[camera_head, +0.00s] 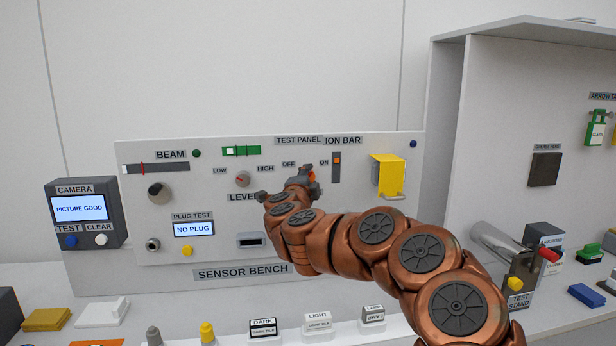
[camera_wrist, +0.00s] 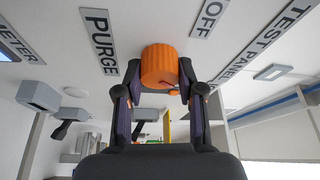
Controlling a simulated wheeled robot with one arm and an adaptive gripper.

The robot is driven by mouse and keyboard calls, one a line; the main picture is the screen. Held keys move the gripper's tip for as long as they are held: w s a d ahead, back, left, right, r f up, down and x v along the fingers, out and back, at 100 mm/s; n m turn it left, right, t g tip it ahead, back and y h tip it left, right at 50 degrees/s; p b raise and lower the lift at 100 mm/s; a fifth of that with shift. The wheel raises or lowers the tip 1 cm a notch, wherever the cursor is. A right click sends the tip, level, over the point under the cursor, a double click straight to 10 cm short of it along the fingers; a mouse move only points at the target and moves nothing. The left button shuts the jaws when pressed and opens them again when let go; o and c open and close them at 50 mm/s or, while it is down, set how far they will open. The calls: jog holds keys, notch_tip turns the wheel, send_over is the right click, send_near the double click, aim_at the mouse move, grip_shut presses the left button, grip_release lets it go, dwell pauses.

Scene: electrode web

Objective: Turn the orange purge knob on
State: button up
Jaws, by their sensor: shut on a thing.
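The orange purge knob (camera_wrist: 160,64) is a ribbed cylinder standing out from the panel, between the PURGE label (camera_wrist: 99,41) and the OFF label (camera_wrist: 209,17) in the wrist view. My gripper (camera_wrist: 160,74) has one finger on each side of it and is shut on it. In the head view my gripper (camera_head: 301,181) is at the test panel, between the OFF label (camera_head: 288,164) and the ON label (camera_head: 324,162). Only a sliver of the knob (camera_head: 313,176) shows there; my gripper and arm hide the rest. I cannot read the knob's pointer direction.
A yellow cover with a handle (camera_head: 389,174) stands out to the right. Dark, light and lamp tiles lie below. Shelving (camera_head: 452,130) stands at the right.

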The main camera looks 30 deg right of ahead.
jog(key=shift+m+p, duration=0.3)
jog(key=shift+m, duration=0.7)
jog(key=o, duration=1.1)
jog(key=shift+o, duration=0.2)
jog(key=v, duration=1.2)
jog(key=shift+r, duration=0.35)
jog(key=shift+w+a+r, duration=0.1)
